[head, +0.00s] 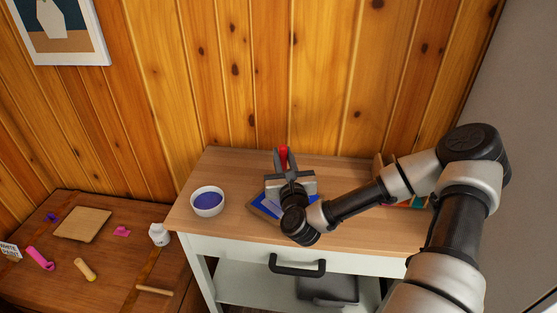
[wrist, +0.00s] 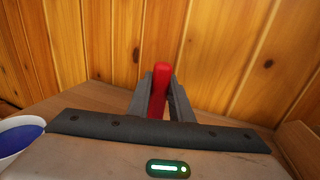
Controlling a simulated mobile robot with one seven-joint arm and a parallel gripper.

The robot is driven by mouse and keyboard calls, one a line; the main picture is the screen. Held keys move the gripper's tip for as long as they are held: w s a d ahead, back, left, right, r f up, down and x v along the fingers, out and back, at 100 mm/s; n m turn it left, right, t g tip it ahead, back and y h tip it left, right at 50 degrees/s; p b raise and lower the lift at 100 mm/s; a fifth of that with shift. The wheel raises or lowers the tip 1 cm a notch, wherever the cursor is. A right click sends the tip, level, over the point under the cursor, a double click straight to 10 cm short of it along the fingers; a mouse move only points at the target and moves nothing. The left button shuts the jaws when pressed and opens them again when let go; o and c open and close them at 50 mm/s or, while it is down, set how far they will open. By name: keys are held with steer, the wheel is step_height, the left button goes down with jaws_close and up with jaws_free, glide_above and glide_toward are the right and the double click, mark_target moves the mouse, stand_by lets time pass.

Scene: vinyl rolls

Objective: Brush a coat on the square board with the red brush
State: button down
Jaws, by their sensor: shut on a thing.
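My gripper (head: 283,166) is shut on the red brush (head: 283,154), over the square board on the cabinet top. The brush's red handle (wrist: 160,85) stands up between the fingers (wrist: 158,95) in the wrist view; its bristles are hidden. The square board (head: 265,208) lies flat beneath my gripper and shows blue patches with a tan edge. Much of it is hidden by my gripper and wrist. A white bowl (head: 207,213) of blue-purple paint (head: 207,201) stands left of the board, and its rim (wrist: 8,150) shows at the left of the wrist view.
The cabinet top (head: 235,165) is clear behind the bowl and board. A wooden object with colored contents (head: 418,203) is partly hidden behind my arm at right.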

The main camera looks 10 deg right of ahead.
mark_target(285, 145)
steer(key=shift+w+d, duration=0.35)
steer(key=shift+d, duration=0.05)
steer(key=shift+r+p, duration=2.55)
steer(key=shift+r, duration=1)
steer(key=shift+s, duration=0.1)
steer(key=s+p, duration=0.3)
steer(key=s, duration=0.4)
steer(key=shift+s+f+p, duration=0.3)
steer(key=shift+s+f, duration=0.05)
steer(key=shift+f, duration=0.05)
steer(key=shift+w+r, duration=0.1)
steer(key=shift+r, duration=0.05)
